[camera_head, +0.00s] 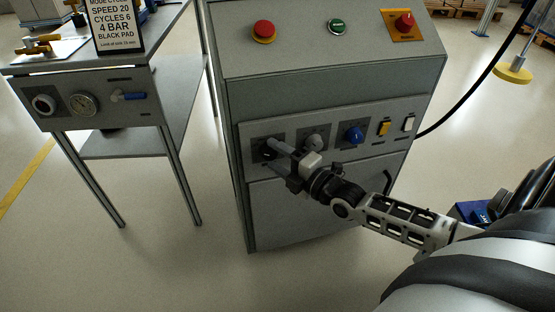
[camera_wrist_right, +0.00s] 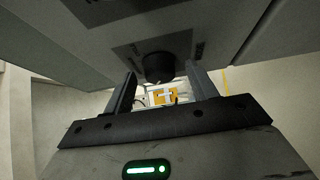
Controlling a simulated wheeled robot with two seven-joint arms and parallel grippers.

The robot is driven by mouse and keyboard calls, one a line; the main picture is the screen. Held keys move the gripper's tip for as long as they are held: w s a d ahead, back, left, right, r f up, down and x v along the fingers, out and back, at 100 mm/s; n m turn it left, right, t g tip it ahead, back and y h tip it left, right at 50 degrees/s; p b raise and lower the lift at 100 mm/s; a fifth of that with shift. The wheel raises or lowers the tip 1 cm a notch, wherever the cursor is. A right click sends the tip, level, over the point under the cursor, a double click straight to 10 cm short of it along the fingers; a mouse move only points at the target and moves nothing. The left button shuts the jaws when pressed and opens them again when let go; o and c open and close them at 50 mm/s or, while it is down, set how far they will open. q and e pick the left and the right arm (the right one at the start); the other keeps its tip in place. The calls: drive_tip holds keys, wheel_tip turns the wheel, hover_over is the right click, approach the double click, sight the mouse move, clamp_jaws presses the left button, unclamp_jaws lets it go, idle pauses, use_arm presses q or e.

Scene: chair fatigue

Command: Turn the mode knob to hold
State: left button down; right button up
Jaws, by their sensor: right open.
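The grey control cabinet (camera_head: 330,85) has a lower front panel with a row of controls. The mode knob appears to be the leftmost one, a dark knob (camera_wrist_right: 158,67) on a dark plate (camera_head: 258,143). My right gripper (camera_head: 273,156) reaches in from the right with its fingers at this knob. In the right wrist view, the open fingers stand on either side of the knob, with gaps visible. I cannot tell whether they touch it. The fingers hide much of the knob in the head view, and its setting is unreadable. My left gripper is not in view.
Beside it are a grey knob (camera_head: 316,142), a blue knob (camera_head: 354,136), a yellow switch (camera_head: 384,127) and a white switch (camera_head: 408,123). A red button (camera_head: 264,30), green button (camera_head: 337,26) and red emergency stop (camera_head: 404,22) sit on top. A bench (camera_head: 95,98) stands left.

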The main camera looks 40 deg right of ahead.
drive_tip(key=shift+w, duration=0.1)
drive_tip(key=c, duration=1)
